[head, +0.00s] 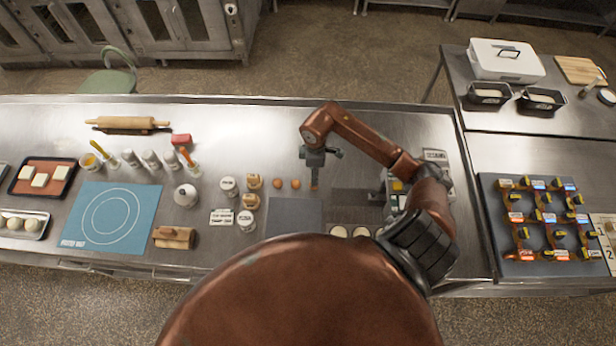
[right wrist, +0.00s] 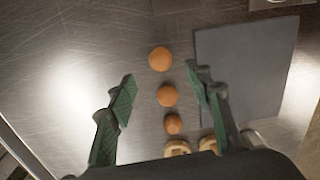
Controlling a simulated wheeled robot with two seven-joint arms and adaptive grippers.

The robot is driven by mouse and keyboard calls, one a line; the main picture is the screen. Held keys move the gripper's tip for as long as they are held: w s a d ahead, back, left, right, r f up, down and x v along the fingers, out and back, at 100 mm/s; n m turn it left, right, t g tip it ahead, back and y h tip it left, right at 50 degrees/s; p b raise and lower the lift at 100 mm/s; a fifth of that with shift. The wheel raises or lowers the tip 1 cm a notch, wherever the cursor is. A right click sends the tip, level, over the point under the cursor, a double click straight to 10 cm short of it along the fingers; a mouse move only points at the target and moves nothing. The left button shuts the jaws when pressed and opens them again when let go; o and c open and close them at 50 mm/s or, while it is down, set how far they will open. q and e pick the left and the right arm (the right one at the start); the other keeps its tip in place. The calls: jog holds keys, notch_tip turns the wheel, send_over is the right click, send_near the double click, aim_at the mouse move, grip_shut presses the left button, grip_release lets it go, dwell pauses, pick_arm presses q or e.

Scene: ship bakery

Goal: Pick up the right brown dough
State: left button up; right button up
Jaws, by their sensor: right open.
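Three brown dough balls lie in a row on the steel table. In the head view the left one (head: 278,183) and the middle one (head: 295,183) show clearly. The right one is largely hidden by my right gripper (head: 314,180). In the right wrist view the right brown dough (right wrist: 160,59) is the farthest, with the middle dough (right wrist: 167,95) and left dough (right wrist: 173,123) below it. My right gripper (right wrist: 160,74) is open and empty above the row, its green fingers apart on either side. My left gripper is not in view.
A dark grey mat (right wrist: 240,70) lies beside the doughs. Wooden stamps (head: 253,181) and white containers (head: 229,186) stand left of the row. A blue mat (head: 112,215) lies farther left. The table behind the row is clear.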

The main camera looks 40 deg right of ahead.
jog(key=shift+s+f+p, duration=0.3)
jog(key=shift+s+f, duration=0.3)
jog(key=shift+f, duration=0.1)
jog(key=f, duration=0.1)
jog(key=w+f+p, duration=0.1)
jog(key=shift+f, duration=0.35)
jog(key=shift+s+f+p, duration=0.15)
jog(key=shift+f+p, duration=0.2)
jog(key=shift+f, duration=0.9)
jog(key=shift+w, duration=0.2)
jog(key=shift+c, duration=1.3)
jog(key=shift+s, duration=0.1)
jog(key=c, duration=0.9)
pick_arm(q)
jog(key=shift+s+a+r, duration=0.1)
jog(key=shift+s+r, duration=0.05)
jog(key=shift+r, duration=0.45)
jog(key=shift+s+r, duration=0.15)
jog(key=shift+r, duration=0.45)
